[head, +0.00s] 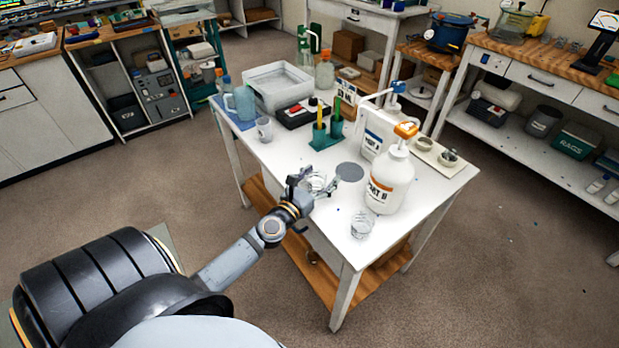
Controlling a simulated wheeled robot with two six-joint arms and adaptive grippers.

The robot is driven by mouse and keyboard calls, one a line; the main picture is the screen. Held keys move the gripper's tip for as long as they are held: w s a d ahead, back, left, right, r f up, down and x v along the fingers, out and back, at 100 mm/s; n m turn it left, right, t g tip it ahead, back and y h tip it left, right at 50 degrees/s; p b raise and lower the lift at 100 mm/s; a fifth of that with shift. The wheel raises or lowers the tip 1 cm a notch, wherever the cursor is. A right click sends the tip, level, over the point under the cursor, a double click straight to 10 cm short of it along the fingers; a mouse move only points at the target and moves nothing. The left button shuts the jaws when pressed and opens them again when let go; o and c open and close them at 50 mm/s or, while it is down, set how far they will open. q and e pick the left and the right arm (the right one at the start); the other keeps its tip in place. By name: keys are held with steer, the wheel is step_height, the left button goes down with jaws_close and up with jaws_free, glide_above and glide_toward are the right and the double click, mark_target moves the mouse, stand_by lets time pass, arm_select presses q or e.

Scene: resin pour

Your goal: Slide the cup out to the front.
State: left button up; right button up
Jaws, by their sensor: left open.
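My left gripper (314,187) reaches over the front edge of the white table (285,160), its jaws open. A clear cup (317,181) stands at the jaws, partly covered by the fingers; I cannot tell whether they touch it. A second clear cup (362,225) stands near the table's front right, in front of the white Part B jug (388,180). A clear mug-like cup (264,129) stands farther back on the left. A grey disc (350,172) lies just right of the gripper. My right gripper is not in view.
The Part A jug (376,138) stands behind the Part B jug. The front edge left of my gripper looks clear.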

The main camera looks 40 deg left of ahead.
mark_target(311, 186)
arm_select(q)
steer(key=s, duration=0.9)
steer(key=shift+s, duration=0.1)
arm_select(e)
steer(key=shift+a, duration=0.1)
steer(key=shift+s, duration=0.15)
